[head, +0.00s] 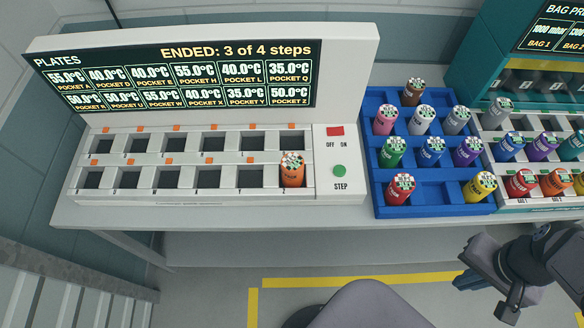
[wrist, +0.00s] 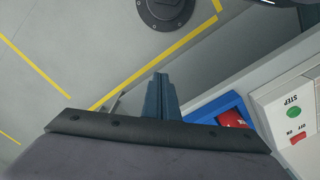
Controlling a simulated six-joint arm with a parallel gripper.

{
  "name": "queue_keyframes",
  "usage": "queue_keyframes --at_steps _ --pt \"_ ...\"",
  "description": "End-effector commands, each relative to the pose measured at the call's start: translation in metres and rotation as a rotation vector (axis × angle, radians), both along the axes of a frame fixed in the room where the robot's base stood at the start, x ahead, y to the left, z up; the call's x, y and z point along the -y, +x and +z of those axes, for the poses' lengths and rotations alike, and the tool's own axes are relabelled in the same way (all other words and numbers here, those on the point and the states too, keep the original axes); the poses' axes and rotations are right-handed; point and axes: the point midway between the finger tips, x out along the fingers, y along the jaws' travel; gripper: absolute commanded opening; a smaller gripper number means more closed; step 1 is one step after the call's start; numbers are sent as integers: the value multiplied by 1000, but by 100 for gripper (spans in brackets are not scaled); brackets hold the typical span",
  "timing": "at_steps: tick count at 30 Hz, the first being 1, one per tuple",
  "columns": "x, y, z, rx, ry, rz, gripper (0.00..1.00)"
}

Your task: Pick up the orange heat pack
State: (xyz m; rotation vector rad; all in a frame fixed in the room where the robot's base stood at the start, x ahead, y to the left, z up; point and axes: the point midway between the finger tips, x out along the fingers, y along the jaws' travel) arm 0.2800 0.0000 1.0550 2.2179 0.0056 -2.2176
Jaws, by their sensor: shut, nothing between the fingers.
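An orange heat pack (head: 292,172), a short cylinder with a patterned light top, stands upright in the front-row right-end pocket of the white plate unit (head: 190,199). Another orange cylinder (head: 555,183) stands in the rack at the far right. My gripper (head: 468,281) is at the lower right of the head view, in front of the bench and well apart from both. In the wrist view my gripper (wrist: 160,80) has its fingers together with nothing between them. Neither orange cylinder shows in the wrist view.
A blue tray (head: 435,211) holds several coloured cylinders; its red one (wrist: 232,119) shows in the wrist view. A panel with a red switch (head: 335,131) and green STEP button (head: 340,171) lies between plate unit and tray. The display reads "ENDED: 3 of 4 steps". Other plate pockets look empty.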

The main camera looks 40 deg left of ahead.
Motion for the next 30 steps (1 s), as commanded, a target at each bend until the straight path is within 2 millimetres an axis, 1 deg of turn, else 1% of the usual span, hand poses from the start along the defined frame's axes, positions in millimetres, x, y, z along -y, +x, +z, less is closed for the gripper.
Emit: queue_keyframes --at_steps 6,7,8,9,11,12,15,25,28,30 --pt "0 0 0 0 0 0 0" --pt "0 0 0 0 0 0 2" --pt "0 0 0 0 0 0 10" --pt "0 0 0 0 0 0 19" --pt "0 0 0 0 0 0 33" --pt "0 0 0 0 0 0 43" --pt "0 0 0 0 0 0 65" --pt "-2 2 0 7 2 5 65" --pt "-10 13 -2 39 11 25 65" --pt "-21 27 -4 84 23 53 65"
